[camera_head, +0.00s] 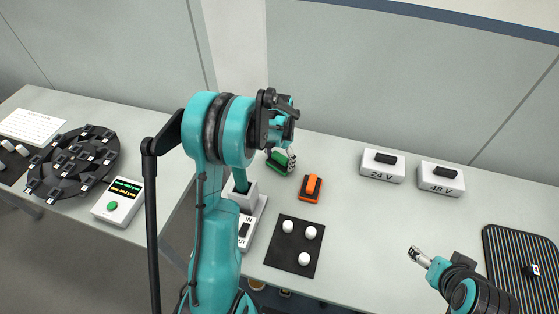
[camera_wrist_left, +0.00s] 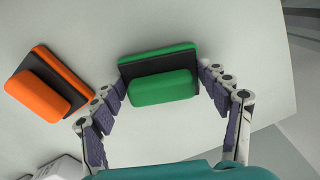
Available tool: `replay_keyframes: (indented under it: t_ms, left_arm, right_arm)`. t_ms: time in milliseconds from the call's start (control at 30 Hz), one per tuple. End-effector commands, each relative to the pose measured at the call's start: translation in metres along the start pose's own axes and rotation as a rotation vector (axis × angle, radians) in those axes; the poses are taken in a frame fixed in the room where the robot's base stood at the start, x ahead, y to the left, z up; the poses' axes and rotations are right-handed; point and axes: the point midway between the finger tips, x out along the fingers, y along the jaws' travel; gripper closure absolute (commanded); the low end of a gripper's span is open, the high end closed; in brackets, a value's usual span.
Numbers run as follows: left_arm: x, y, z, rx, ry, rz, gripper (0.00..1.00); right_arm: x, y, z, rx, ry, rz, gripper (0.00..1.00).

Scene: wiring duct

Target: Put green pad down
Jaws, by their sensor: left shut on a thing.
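The green pad (camera_wrist_left: 163,87), a green block on a black and green base, sits between the fingertips of my left gripper (camera_wrist_left: 162,78) in the left wrist view. The fingers press on its two ends. In the head view the green pad (camera_head: 277,162) shows partly behind my left arm, near the back of the table; the left gripper (camera_head: 284,160) is around it. I cannot tell whether the pad touches the table. My right gripper (camera_head: 418,255) is over the table at the right, apart from everything; its finger opening is too small to judge.
An orange pad (camera_head: 311,188) lies just right of the green one. A black mat (camera_head: 283,262) with white knobs is in front. White boxes marked 24 V (camera_head: 382,174) and 48 V (camera_head: 441,187) stand at the back right. The table's middle right is clear.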

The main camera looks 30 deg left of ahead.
Motion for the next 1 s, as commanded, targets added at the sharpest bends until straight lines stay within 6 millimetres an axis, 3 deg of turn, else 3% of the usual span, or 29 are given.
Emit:
replay_keyframes:
  t_ms: [300, 333, 400, 767, 867, 1000]
  left_arm:
    - [0.004, 0.0, 0.0, 0.0, 0.0, 0.0, 0.54]
    - [0.002, 0.0, 0.0, 0.0, 0.0, 0.0, 0.17]
    - [0.002, 0.0, 0.0, 0.0, 0.0, 0.0, 0.04]
    - [0.0, 0.0, 0.0, 0.0, 0.0, 0.0, 0.04]
    - [-0.009, 0.0, 0.0, 0.0, 0.0, 0.0, 0.04]
    - [-0.037, 0.0, 0.0, 0.0, 0.0, 0.001, 0.04]
  right_arm:
    - [0.003, 0.0, 0.002, 0.0, 0.0, 0.0, 0.23]
    - [0.002, 0.0, 0.001, 0.0, 0.0, 0.0, 0.23]
    - [0.002, 0.0, 0.001, 0.0, 0.0, 0.0, 0.23]
    - [0.0, 0.0, 0.0, 0.0, 0.0, 0.0, 0.23]
    - [-0.004, 0.0, -0.003, 0.0, 0.0, 0.0, 0.23]
    - [-0.011, 0.0, -0.008, 0.0, 0.0, 0.0, 0.23]
